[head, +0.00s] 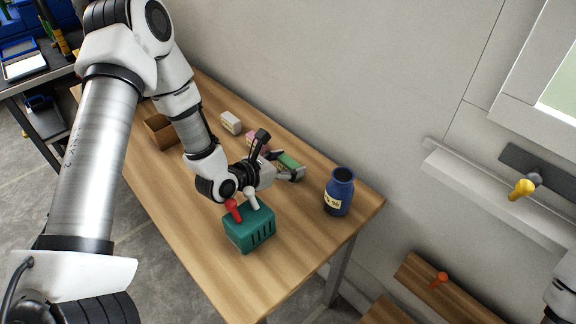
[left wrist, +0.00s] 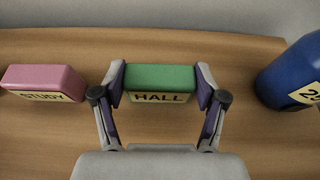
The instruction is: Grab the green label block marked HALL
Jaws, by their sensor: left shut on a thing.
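The green block (left wrist: 160,76) with the cream HALL label lies on the wooden table between the two fingers of my left gripper (left wrist: 161,86). The fingers press on its left and right ends. In the head view the green block (head: 290,164) shows partly, with my left gripper (head: 288,171) around it. My left gripper is shut on the block. My right gripper is not in view; only a bit of my right arm shows at the right edge of the head view.
A pink STUDY block (left wrist: 44,82) lies to the left and a blue jar (head: 340,191) stands to the right. A teal slotted box (head: 249,231) with red and white pieces on top is nearer. A pale block (head: 230,122) and brown box (head: 160,130) are farther left.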

